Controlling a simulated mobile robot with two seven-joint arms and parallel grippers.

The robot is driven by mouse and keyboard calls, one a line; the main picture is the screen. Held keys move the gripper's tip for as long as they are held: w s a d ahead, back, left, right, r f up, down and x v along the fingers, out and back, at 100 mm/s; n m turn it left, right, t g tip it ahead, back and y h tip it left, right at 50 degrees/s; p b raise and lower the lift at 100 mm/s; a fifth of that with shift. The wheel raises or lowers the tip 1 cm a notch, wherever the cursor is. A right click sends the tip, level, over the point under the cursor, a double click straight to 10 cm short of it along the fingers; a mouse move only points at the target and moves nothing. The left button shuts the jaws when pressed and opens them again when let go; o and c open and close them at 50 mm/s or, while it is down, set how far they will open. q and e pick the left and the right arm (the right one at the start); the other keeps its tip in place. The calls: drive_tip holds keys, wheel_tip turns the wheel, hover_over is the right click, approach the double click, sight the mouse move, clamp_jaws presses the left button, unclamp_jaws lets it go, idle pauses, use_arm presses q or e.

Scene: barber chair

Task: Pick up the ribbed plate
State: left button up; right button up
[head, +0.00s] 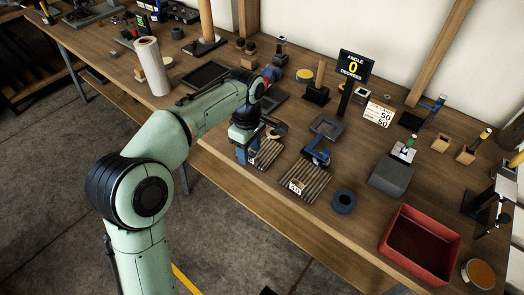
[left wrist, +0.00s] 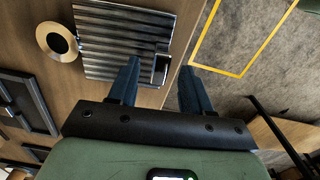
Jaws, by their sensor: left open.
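A grey ribbed plate (head: 266,153) lies on the wooden bench near its front edge, in the head view just right of my left gripper. It also shows in the left wrist view (left wrist: 105,35), with a small dark piece (left wrist: 161,67) at its edge. My left gripper (head: 245,155) is open and empty. In the left wrist view its blue fingers (left wrist: 157,88) are apart: one overlaps the plate's edge, the other appears over the floor. I cannot tell whether either touches. A second ribbed plate (head: 306,184) lies to the right, with a blue clamp-like piece (head: 316,156) at its back.
A round piece (left wrist: 57,41) lies beside the plate. A dark blue ring (head: 344,201), a grey block (head: 391,177) and a red tray (head: 420,243) stand to the right. A dark square frame (head: 326,127) lies behind. Open floor (head: 235,240) lies before the bench.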

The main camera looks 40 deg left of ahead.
use_arm(q)
drive_tip(key=shift+f, duration=0.15)
clamp_jaws()
